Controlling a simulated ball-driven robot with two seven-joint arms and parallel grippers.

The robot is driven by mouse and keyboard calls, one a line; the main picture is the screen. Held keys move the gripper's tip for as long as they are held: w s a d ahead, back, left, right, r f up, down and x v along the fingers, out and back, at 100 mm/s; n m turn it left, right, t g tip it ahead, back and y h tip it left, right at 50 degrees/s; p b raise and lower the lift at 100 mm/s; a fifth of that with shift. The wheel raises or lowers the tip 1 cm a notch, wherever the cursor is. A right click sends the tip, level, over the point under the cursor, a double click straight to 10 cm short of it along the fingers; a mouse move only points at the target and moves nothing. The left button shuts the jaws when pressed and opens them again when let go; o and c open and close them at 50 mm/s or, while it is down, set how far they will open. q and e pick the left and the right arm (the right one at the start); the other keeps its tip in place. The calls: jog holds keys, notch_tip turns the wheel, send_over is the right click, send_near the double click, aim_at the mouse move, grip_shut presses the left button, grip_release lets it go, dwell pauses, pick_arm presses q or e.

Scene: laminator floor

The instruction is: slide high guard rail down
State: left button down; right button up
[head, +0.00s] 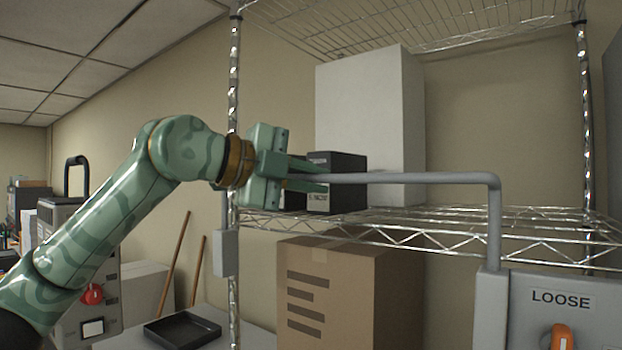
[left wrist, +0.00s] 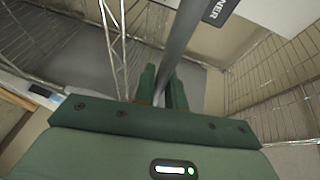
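The high guard rail (head: 420,178) is a grey bar that runs level across the front of the wire shelf. At its right end it bends down into a grey housing (head: 490,310) marked LOOSE, with an orange knob (head: 562,338). My right gripper is out of view.
Dark boxes (head: 345,165) and a tall white box (head: 400,110) stand on the wire shelf (head: 530,225) close behind the rail. A chrome post (head: 233,90) stands beside my left wrist. A cardboard box (head: 345,300) and a black tray (head: 182,332) sit below.

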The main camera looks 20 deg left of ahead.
pick_arm(q)
notch_tip(320, 180, down, 9)
jog(key=b, duration=0.7)
jog(key=shift+b, duration=0.35)
jog(key=shift+w+d, duration=0.1)
jog(key=c, duration=1.5)
grip_release()
jog(key=shift+o, duration=0.2)
jog(key=shift+r, duration=0.15)
jog(key=shift+r, duration=0.1)
jog(key=b+v, duration=0.1)
jog(key=v, duration=1.5)
jog(key=shift+a+r, duration=0.15)
jog(key=shift+a, duration=0.05)
jog(key=shift+d, duration=0.1)
